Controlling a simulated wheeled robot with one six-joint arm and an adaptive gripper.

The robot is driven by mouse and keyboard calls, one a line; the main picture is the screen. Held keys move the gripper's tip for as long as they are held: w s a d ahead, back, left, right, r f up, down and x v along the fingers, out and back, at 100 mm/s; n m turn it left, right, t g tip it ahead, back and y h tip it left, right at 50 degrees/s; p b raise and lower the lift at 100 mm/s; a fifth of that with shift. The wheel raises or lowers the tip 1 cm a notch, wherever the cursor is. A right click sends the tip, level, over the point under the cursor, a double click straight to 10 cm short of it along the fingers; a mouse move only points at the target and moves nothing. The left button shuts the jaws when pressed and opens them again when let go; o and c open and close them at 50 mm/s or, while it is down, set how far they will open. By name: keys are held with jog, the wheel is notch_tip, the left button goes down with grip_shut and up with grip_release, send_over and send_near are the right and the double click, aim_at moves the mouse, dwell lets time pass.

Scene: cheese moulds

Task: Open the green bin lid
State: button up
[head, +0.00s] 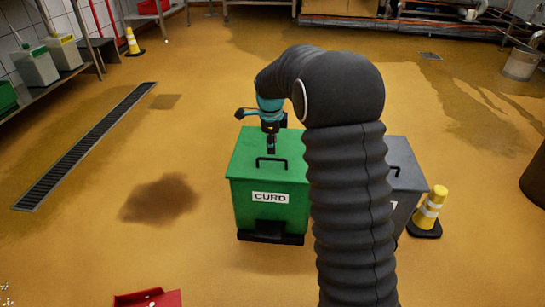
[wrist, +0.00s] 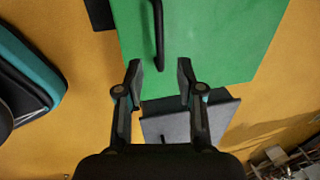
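The green bin (head: 262,195) stands on the floor with a "CURD" label on its front. Its green lid (head: 258,145) lies flat and closed on top, with a black bar handle (head: 271,161) near the front edge. My gripper (head: 271,150) is above the lid, close to the handle. The handle (wrist: 159,35) shows just beyond the fingertips, roughly in line with the gap. Whether a finger touches the lid cannot be told.
A grey bin (head: 405,170) stands to the right, partly hidden by my arm. A yellow and white cone (head: 430,212) is beside it. A red object (head: 148,298) lies at the bottom. A floor drain (head: 85,145) runs along the left.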

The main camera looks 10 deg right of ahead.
aim_at(272, 159)
jog(key=shift+w+d+f+b, duration=0.1)
jog(key=shift+w+f+b, duration=0.15)
jog(key=shift+f, duration=1.25)
jog(key=shift+w+d+f+b, duration=0.1)
jog(key=shift+w+f, duration=0.2)
jog(key=shift+f, duration=1.2)
grip_shut()
